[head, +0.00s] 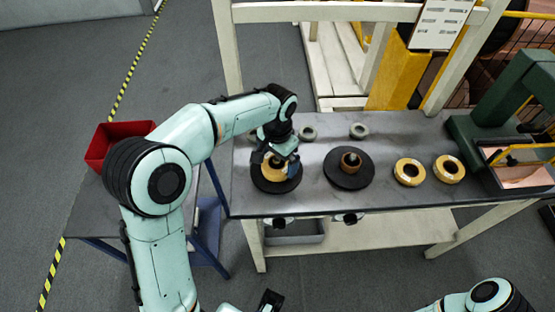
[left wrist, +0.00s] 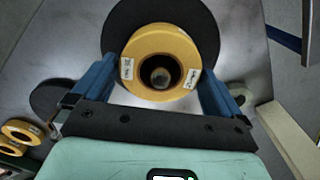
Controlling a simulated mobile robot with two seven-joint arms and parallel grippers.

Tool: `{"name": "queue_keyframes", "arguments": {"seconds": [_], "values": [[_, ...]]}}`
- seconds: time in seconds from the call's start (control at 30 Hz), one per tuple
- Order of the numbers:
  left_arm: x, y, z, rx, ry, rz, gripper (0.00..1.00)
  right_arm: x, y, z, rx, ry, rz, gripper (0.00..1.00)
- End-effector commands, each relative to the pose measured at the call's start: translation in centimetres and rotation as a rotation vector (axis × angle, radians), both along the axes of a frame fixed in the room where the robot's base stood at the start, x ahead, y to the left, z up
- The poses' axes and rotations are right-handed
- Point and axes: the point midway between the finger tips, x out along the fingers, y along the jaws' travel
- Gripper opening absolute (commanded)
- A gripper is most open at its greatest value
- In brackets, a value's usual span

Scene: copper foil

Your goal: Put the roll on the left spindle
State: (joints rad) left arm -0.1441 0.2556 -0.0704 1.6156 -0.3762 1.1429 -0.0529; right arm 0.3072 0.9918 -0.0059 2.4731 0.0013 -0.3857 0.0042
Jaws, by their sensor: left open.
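The yellow roll (head: 267,173) is on the dark disc (head: 260,186) of the left spindle. In the left wrist view the roll (left wrist: 160,36) lies around the spindle (left wrist: 160,76), whose round top shows inside its hole. The black disc (left wrist: 206,30) shows behind it. My left gripper (head: 281,164) is over the roll. Its two blue fingers stand open on either side of the roll in the left wrist view (left wrist: 157,76). In the head view the gripper hides part of the roll. A dark part at the bottom edge may be my right gripper (head: 270,300); its jaws are unclear.
The right spindle (head: 351,160) stands bare on its dark disc (head: 348,180). Two more yellow rolls (head: 409,172) (head: 449,169) lie to its right on the grey table (head: 390,198). Two grey rings (head: 308,133) (head: 359,131) lie behind. A green machine (head: 500,90) stands far right, a red bin (head: 100,143) left.

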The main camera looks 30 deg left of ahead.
Motion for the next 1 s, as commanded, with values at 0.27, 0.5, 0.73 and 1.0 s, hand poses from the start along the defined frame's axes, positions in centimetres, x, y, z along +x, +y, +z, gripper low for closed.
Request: {"name": "queue_keyframes", "arguments": {"seconds": [0.27,0.5,0.73,1.0], "values": [[0.1,0.0,6.2,-0.001,-0.006,-0.001,1.00,0.4,0.0,1.1,0.001,-0.005,0.000,0.78],[0.1,-0.1,10.1,-0.001,-0.004,-0.001,1.00,0.7,0.0,1.9,0.001,-0.008,0.000,0.78],[0.0,-0.1,11.0,-0.001,-0.001,-0.001,1.00,0.8,0.0,2.0,0.000,-0.009,0.000,0.78],[0.0,0.0,11.0,0.000,-0.001,-0.001,1.00,0.8,0.0,2.0,0.000,-0.009,0.000,0.78]]}}
